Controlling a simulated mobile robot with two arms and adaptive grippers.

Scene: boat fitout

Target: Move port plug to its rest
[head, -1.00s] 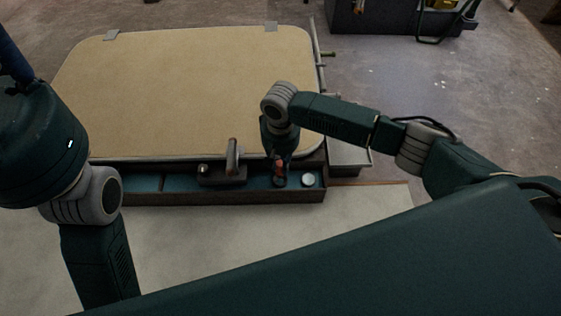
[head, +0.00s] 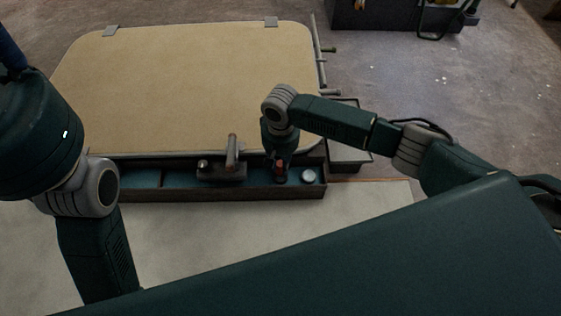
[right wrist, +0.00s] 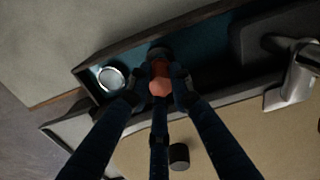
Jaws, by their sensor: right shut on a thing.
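An orange-red piece with a dark end, which I take for the port plug (right wrist: 160,78), is between the fingers of my right gripper (right wrist: 158,88) in the right wrist view. In the head view the right gripper (head: 281,168) points down into the right part of a long dark tray, and the orange-red piece (head: 281,164) shows between its fingers. The gripper is shut on it. Whether the piece touches the tray floor I cannot tell. I cannot make out which thing is its rest. My left arm shows at the left, but its gripper is out of view.
The dark tray (head: 240,195) has a blue floor. A round silver piece (head: 308,176) lies right of the gripper, and a dark block with an upright handle (head: 231,154) stands left. A large tan panel (head: 190,85) lies behind. A grey bin (head: 350,150) is at right.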

